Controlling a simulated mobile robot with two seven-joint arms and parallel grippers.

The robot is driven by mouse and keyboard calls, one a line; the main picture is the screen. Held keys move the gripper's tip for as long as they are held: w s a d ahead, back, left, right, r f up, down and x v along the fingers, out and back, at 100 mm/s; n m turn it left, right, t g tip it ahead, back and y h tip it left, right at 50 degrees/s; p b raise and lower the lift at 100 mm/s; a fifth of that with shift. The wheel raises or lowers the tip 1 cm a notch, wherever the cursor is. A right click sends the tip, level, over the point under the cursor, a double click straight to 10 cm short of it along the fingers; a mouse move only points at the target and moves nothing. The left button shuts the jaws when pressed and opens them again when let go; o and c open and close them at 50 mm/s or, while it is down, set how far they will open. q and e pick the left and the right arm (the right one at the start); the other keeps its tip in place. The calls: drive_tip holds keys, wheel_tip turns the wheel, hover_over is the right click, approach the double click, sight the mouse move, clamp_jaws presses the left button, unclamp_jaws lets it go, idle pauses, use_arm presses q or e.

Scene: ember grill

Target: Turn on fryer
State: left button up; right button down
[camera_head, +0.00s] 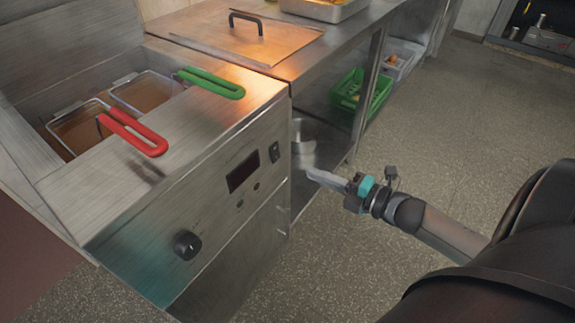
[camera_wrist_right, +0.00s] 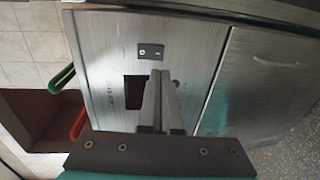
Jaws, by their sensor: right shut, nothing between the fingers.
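The fryer (camera_head: 215,120) is a steel unit at the left of the head view, with a red-handled basket (camera_head: 132,132) and a green-handled basket (camera_head: 211,82) in its oil wells. Its front panel bears a black rocker switch (camera_head: 275,152), a dark display (camera_head: 243,172), small buttons and a black knob (camera_head: 187,244). The switch also shows in the right wrist view (camera_wrist_right: 150,51). My right gripper (camera_head: 312,174) is shut and empty, to the right of the switch and apart from it in the head view. In the wrist view its fingertips (camera_wrist_right: 160,75) point toward the panel, just below the switch. My left gripper is not visible.
A steel counter (camera_head: 285,58) with a lid handle and a tray (camera_head: 325,8) adjoins the fryer. A green crate (camera_head: 361,95) and a metal pot (camera_head: 303,140) are on its lower shelf. The speckled floor (camera_head: 440,130) at right is open.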

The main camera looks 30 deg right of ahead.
sight(277, 159)
drive_tip(key=b+x, duration=0.2)
drive_tip(key=x, duration=0.4)
drive_tip(key=shift+w, duration=0.3)
drive_tip(key=shift+b+x, duration=0.3)
drive_tip(key=shift+x, duration=0.55)
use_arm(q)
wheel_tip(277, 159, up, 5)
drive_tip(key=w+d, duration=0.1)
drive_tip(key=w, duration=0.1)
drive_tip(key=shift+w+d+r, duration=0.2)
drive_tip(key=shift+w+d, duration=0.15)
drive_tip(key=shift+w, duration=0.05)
use_arm(e)
drive_tip(key=shift+a, duration=0.1)
drive_tip(key=shift+w, duration=0.1)
drive_tip(key=shift+w+f+t+b, duration=0.2)
drive_tip(key=shift+t+b, duration=0.1)
drive_tip(key=shift+b, duration=0.25)
drive_tip(key=shift+r, duration=0.15)
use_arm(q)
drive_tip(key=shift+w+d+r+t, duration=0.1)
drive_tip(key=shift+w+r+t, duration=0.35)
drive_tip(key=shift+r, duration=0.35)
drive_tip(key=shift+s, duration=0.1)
use_arm(e)
drive_tip(key=shift+s, duration=0.15)
